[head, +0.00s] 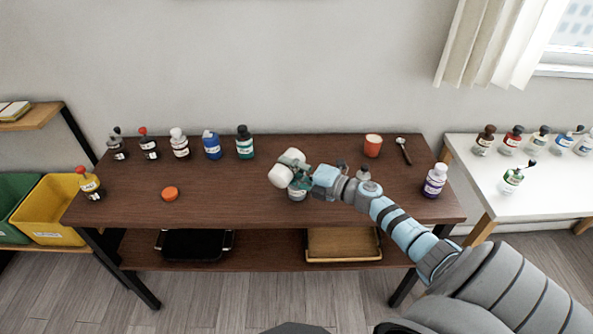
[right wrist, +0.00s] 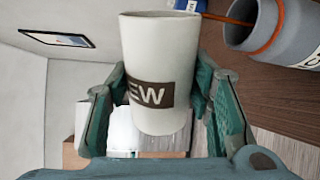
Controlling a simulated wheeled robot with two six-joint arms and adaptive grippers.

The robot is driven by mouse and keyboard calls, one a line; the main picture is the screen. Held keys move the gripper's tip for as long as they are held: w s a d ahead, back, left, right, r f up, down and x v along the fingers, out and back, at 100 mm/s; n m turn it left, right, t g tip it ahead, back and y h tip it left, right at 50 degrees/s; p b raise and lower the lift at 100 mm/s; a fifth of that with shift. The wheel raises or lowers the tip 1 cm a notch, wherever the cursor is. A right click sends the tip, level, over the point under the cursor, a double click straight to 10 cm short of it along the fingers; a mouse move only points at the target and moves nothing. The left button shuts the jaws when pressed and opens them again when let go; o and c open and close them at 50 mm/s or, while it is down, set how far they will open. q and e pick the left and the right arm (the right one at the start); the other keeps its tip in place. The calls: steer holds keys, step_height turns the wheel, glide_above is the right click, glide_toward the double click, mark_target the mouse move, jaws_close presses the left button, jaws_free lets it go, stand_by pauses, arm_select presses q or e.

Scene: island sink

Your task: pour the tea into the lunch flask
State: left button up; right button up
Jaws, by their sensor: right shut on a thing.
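My right gripper (head: 297,166) is shut on a white cup (right wrist: 160,60) with a dark label reading "EW". The cup also shows in the head view (head: 281,177), tipped well over to its side. In the right wrist view the fingers (right wrist: 160,105) press on both its sides. A grey lunch flask (right wrist: 292,40) with an orange rim and open mouth stands just below the cup's mouth end, apart from it. In the head view the flask (head: 298,195) is partly hidden under my gripper. I cannot see any tea. My left gripper is out of view.
An orange lid (head: 170,194) lies on the brown table (head: 225,185). Several bottles line the back left, and a purple bottle (head: 434,181) stands at the right. An orange cup (head: 372,146) and a spoon (head: 404,150) lie behind my arm. The table's left middle is mostly clear.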

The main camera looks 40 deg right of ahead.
steer(key=shift+d+r+m+p, duration=0.15)
steer(key=shift+r+m+p, duration=0.25)
steer(key=shift+m+p, duration=0.3)
stand_by(1.0)
steer(key=shift+w+f, duration=0.1)
steer(key=shift+f, duration=0.05)
